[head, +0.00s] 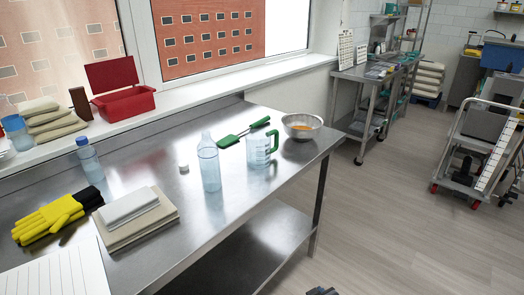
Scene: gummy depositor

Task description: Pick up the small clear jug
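The small clear jug (258,150) stands upright on the steel table, near its right end. It has green markings on its side and a green handle on its right. A clear bottle (209,163) stands to its left and a metal bowl (302,127) to its right, behind it. A green spatula (243,133) lies just behind the jug. Neither of my grippers can be made out in the head view. A small dark part at the bottom edge is too cut off to identify.
The steel table (135,165) also holds yellow and black gloves (50,215), stacked books (135,218), a paper sheet (60,272), a blue-capped bottle (89,160) and a small white cap (183,168). A red box (123,104) sits on the windowsill. Floor to the right is clear up to a trolley (480,150).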

